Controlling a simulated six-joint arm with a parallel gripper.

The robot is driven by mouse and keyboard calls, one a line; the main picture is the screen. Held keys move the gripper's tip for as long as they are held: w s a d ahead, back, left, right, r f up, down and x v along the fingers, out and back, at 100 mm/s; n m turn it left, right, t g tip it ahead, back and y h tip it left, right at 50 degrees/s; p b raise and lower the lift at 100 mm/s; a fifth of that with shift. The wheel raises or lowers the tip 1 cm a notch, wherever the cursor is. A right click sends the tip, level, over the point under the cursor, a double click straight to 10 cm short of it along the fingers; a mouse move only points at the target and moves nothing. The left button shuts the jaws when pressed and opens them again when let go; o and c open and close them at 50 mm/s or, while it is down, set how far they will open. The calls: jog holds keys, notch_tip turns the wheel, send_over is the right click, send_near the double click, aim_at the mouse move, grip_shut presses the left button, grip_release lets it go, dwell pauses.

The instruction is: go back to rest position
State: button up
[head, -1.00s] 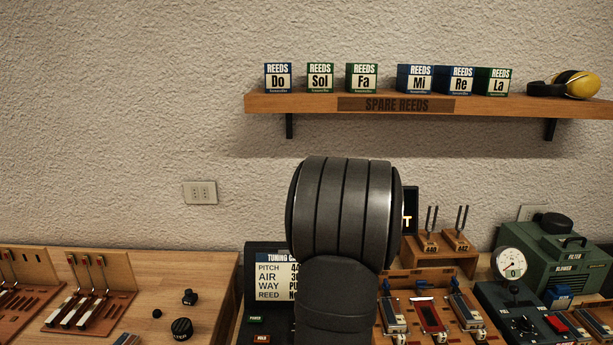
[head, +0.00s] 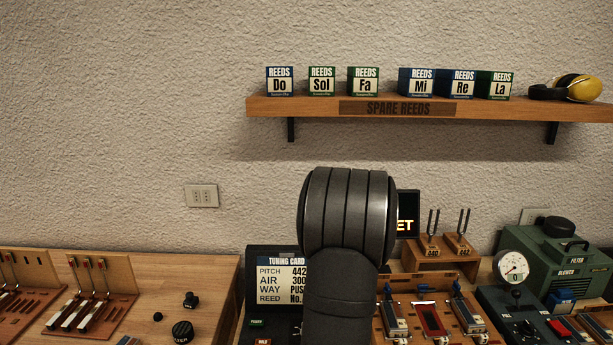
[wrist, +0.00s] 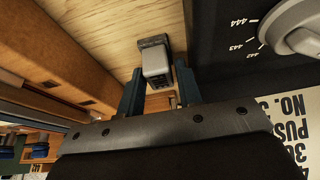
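My gripper (wrist: 160,80) shows in the wrist view with its two blue fingers apart and nothing clearly clamped between them. A small grey block with a dark end (wrist: 155,62) shows beyond and between the fingertips, over pale wood. I cannot tell its distance from the fingers. In the head view my dark arm stands upright in the middle and hides the gripper.
A tuning card (head: 283,279) stands left of my arm, and a lit sign (head: 407,214) right of it. A wooden fixture (head: 431,318), tuning forks (head: 448,241), a gauge (head: 511,266) and a green blower (head: 572,259) crowd the right. A shelf (head: 500,107) holds reed boxes.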

jog(key=v, duration=1.2)
jog(key=x, duration=1.2)
jog(key=shift+w+f, duration=0.1)
jog(key=shift+f, duration=0.2)
jog(key=r, duration=0.5)
jog(key=shift+d, duration=0.25)
jog(key=s+d+r, duration=0.6)
jog(key=s+d, duration=0.2)
jog(key=w+a+r, duration=0.3)
jog(key=a+r, duration=0.1)
jog(key=a, duration=0.3)
jog(key=w+a+r, duration=0.4)
jog(key=a, duration=0.4)
jog(key=w+a+r+n, duration=0.1)
jog(key=w+a+r, duration=0.2)
jog(key=a, duration=0.5)
jog(key=shift+w+r, duration=0.25)
jog(key=shift+r, duration=0.65)
jog(key=shift+o, duration=0.5)
